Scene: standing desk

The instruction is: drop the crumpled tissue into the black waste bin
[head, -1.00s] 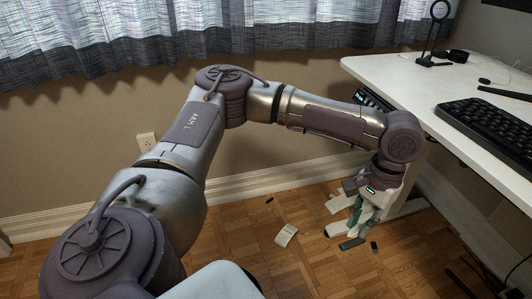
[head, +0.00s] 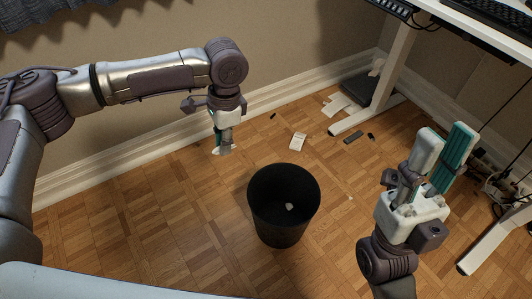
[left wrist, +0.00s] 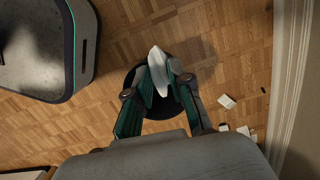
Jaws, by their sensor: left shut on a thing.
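The black waste bin (head: 283,225) stands upright on the floor in the middle of the head view, its open top facing up. My left gripper (head: 224,147) is shut on the white crumpled tissue (head: 225,151), above the floor and left of the bin in the picture. In the left wrist view, the tissue (left wrist: 158,72) sits between the two fingers, with the dark bin (left wrist: 160,109) behind and below it, partly hidden by the gripper. My right gripper (head: 446,132) is empty at the right, its two fingers apart.
A small white scrap (head: 289,207) lies inside the bin. Papers (head: 337,104), a white card (head: 298,141) and small dark items lie on the floor behind. The desk leg (head: 384,90) and desk top (head: 480,30) are at the upper right. Floor around the bin is clear.

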